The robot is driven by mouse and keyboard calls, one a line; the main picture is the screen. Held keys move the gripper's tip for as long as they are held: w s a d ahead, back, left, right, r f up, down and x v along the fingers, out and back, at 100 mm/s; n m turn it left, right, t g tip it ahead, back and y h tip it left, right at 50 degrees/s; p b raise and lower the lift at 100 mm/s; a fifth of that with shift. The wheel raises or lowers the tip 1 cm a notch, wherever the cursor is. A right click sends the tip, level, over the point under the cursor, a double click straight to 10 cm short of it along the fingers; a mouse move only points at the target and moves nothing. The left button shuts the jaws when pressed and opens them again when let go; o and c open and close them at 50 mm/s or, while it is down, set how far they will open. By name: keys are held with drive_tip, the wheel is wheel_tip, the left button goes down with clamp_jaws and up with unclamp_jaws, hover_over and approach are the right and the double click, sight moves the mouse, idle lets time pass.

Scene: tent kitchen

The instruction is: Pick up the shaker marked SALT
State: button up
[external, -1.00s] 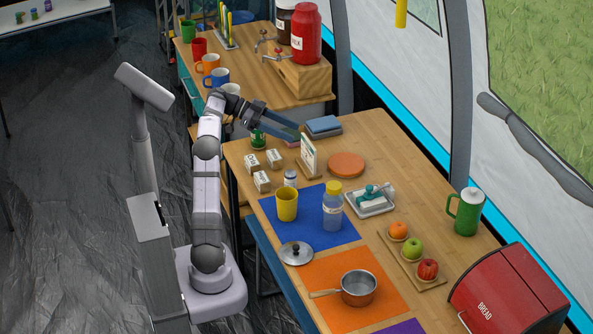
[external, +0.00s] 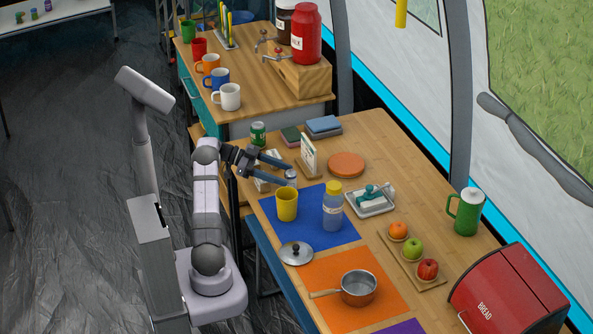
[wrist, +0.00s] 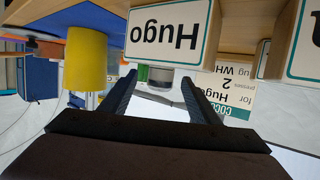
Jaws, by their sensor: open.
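A small pale shaker (external: 291,179) with a grey top stands on the table at the left edge of the blue mat, beside the yellow cup. Its label is too small to read. My gripper (external: 287,173) is open, with its fingertips close to the shaker in the external view. In the wrist view, which is upside down, the open fingers (wrist: 159,82) frame a grey cylindrical top (wrist: 160,76), which looks like the shaker's. Nothing is held.
The yellow cup (external: 287,205) stands close by, also in the wrist view (wrist: 86,58). A standing sign (external: 308,155) is beyond the fingers. A water bottle (external: 333,210) is on the blue mat. A green can (external: 258,134) stands behind the arm.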

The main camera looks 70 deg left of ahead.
drive_tip(key=shift+p+x, duration=0.55)
drive_tip(key=shift+x, duration=3.15)
drive_tip(key=shift+a, duration=0.1)
drive_tip(key=shift+r, duration=0.1)
drive_tip(key=c, duration=1.2)
wheel_tip(320, 180, up, 10)
drive_tip(key=shift+r, duration=0.1)
